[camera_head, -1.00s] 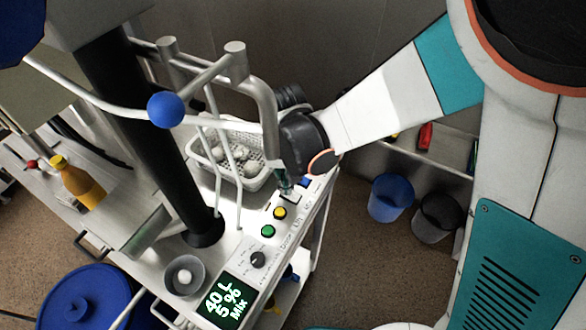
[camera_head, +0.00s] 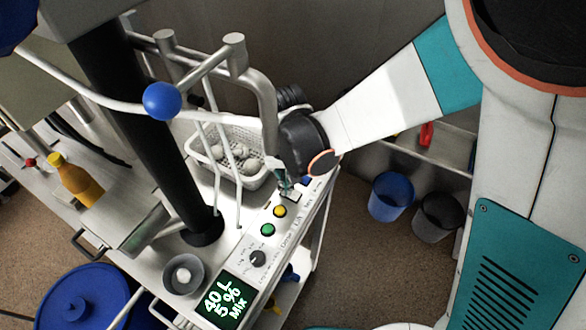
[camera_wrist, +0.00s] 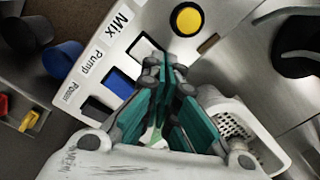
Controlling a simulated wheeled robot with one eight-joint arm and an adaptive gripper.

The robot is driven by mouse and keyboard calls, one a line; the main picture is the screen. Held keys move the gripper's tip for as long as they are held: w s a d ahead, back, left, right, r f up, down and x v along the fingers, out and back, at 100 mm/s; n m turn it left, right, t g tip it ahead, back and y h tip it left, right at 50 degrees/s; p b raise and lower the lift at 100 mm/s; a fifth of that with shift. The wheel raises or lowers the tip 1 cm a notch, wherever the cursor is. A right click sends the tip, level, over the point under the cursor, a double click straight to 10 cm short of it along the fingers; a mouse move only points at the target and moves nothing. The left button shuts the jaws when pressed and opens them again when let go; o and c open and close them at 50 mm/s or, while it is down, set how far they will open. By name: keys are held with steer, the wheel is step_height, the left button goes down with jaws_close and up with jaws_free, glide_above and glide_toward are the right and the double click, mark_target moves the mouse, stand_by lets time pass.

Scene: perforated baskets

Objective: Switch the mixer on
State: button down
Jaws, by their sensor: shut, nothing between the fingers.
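The mixer's control panel (camera_head: 247,245) is a light sloped strip along the bench's right edge. In the wrist view it carries a pale switch (camera_wrist: 143,46) beside the word Mix, a blue switch (camera_wrist: 119,83) beside Pump and a dark switch (camera_wrist: 95,108) beside Power. My gripper (camera_head: 285,188) is over the panel's far end, and its green fingers are shut and empty. In the wrist view its fingertips (camera_wrist: 166,68) are just beside the Mix switch and partly cover its edge; whether they touch it I cannot tell. The display (camera_head: 224,299) reads 40 L, 5%, Mix.
A yellow button (camera_head: 280,211), a green button (camera_head: 267,230) and a dark knob (camera_head: 258,259) are on the panel. A white perforated basket (camera_head: 254,178) with pale round pieces stands close by my gripper. A metal frame with a blue ball (camera_head: 162,101) rises over the bench.

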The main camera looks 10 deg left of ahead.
steer(key=shift+f+b, duration=0.45)
steer(key=shift+f, duration=0.1)
stand_by(0.4)
steer(key=shift+r+p, duration=2.25)
steer(key=shift+r, duration=1.3)
